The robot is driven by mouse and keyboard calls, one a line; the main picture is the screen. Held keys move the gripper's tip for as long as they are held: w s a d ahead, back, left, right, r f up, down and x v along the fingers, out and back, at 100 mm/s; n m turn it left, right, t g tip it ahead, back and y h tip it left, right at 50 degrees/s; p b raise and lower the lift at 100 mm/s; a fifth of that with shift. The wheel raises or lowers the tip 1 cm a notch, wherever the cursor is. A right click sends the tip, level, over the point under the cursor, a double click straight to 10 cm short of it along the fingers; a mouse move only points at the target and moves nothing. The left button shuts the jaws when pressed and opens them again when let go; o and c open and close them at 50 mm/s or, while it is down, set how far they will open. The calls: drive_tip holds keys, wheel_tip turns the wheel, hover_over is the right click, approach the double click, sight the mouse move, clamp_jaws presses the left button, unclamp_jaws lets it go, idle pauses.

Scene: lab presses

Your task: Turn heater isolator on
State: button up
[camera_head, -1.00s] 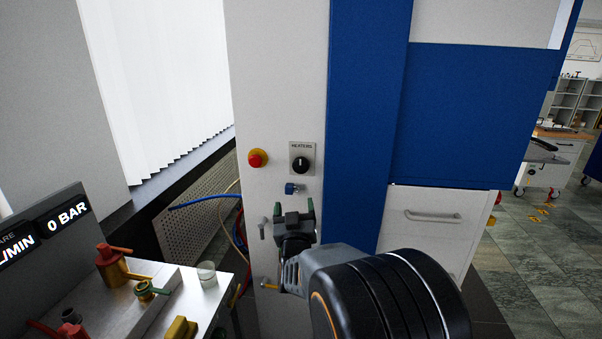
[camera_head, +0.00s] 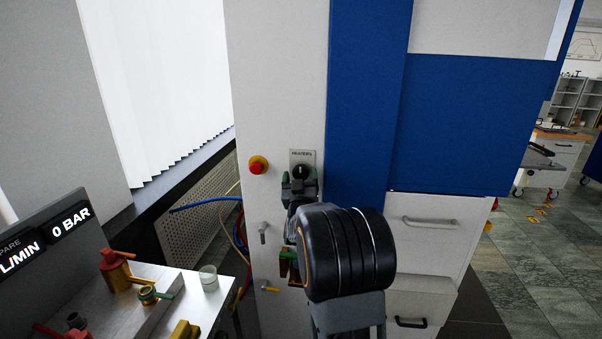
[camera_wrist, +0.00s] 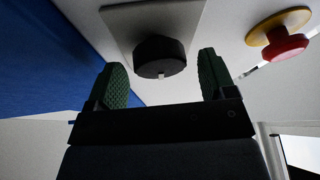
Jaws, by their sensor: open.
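The heater isolator is a black rotary knob (camera_head: 301,172) on a grey plate marked HEATERS (camera_head: 302,155), on the white cabinet front. My gripper (camera_head: 300,181) is just below the knob in the head view, with its jaws apart. In the wrist view the knob (camera_wrist: 160,57) shows between and beyond the two green fingertips (camera_wrist: 163,78), with a small light mark on its rim. No finger visibly touches it. The blue fitting below the plate is hidden behind my gripper in the head view.
A red emergency button on a yellow base (camera_head: 258,165) sits left of the knob. A blue panel (camera_head: 365,110) stands to the right. Below left are a small lever (camera_head: 263,232), blue hoses (camera_head: 205,201) and a bench (camera_head: 130,305) with valves and a glass beaker (camera_head: 208,278).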

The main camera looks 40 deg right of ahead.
drive_tip(key=shift+w+d+r, duration=0.15)
drive_tip(key=shift+w+d, duration=0.15)
drive_tip(key=shift+c, duration=0.3)
